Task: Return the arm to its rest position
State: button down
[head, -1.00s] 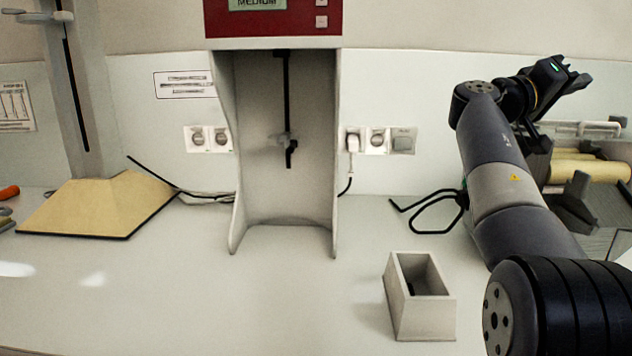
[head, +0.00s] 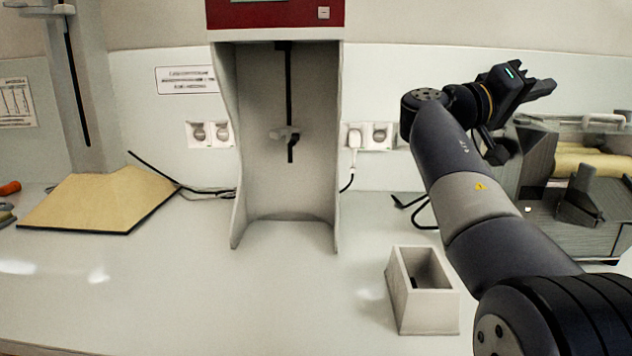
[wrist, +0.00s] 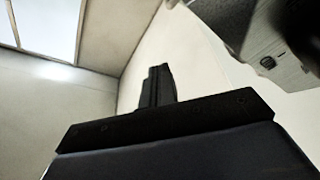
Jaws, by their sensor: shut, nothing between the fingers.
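My gripper (head: 545,88) is raised at the upper right of the head view, pointing right, in front of the back wall. It is shut and empty. My dark arm with a grey band runs from the lower right up to it. In the wrist view the gripper's fingers (wrist: 158,86) show together, with wall and ceiling behind them and nothing held.
A grey open box (head: 425,318) stands on the counter left of my arm. A tall machine with a red panel (head: 275,14) stands mid-left. Equipment with cream rolls (head: 590,162) is at right. The front counter is mostly clear.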

jog(key=x, duration=0.9)
jog(key=shift+d+r+p, duration=0.1)
jog(key=shift+p, duration=0.3)
jog(key=shift+w+r+p, duration=0.55)
jog(key=shift+r+p, duration=0.35)
jog(key=shift+p, duration=0.2)
jog(key=w+r+n+y+p, duration=0.1)
jog(key=w+n+p, duration=1)
jog(key=p, duration=2.2)
jog(key=w+d+y, duration=0.1)
jog(key=w+y, duration=0.1)
jog(key=w, duration=0.5)
jog(key=shift+t, duration=0.4)
jog(key=shift+w, duration=0.2)
